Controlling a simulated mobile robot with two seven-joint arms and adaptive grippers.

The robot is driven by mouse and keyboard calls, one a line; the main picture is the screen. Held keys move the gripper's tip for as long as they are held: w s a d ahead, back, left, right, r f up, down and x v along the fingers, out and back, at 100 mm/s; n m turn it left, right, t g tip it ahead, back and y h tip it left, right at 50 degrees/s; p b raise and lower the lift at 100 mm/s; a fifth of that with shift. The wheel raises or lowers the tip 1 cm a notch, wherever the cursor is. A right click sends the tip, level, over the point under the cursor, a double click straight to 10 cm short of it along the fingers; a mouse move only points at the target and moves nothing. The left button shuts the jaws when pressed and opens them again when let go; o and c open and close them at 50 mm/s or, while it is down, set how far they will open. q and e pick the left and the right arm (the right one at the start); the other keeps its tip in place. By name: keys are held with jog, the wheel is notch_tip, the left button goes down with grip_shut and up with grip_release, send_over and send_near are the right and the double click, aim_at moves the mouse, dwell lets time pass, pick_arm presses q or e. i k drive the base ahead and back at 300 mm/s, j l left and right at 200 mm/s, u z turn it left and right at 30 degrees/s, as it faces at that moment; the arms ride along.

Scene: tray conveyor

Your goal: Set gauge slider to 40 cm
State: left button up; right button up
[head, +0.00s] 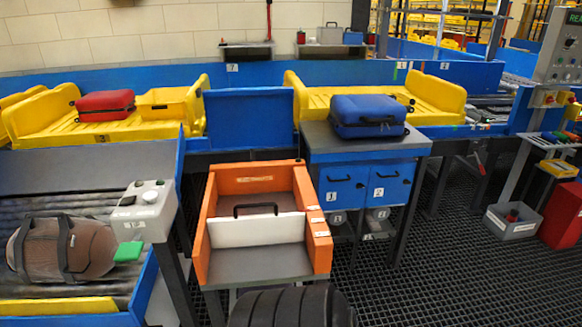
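The orange gauge (207,218) is an open-fronted frame with a grey floor, standing in the lower middle of the head view. Its slider is an upright white plate (256,232) with a black handle (255,209) on top. The plate spans the frame about midway between its back wall and its front edge. Several small white labels sit along the top of the right wall, near the plate's right end. They are too small to read. Neither of my grippers is in view.
A grey roller conveyor with a brown bag (70,250) and a control box (145,211) stands left. A grey-topped blue cabinet (366,150) with a blue suitcase (368,115) stands right. Yellow trays (52,117) line the back, one holding a red suitcase (105,105).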

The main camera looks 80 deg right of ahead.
aim_at(275, 228)
jog(key=z, duration=2.45)
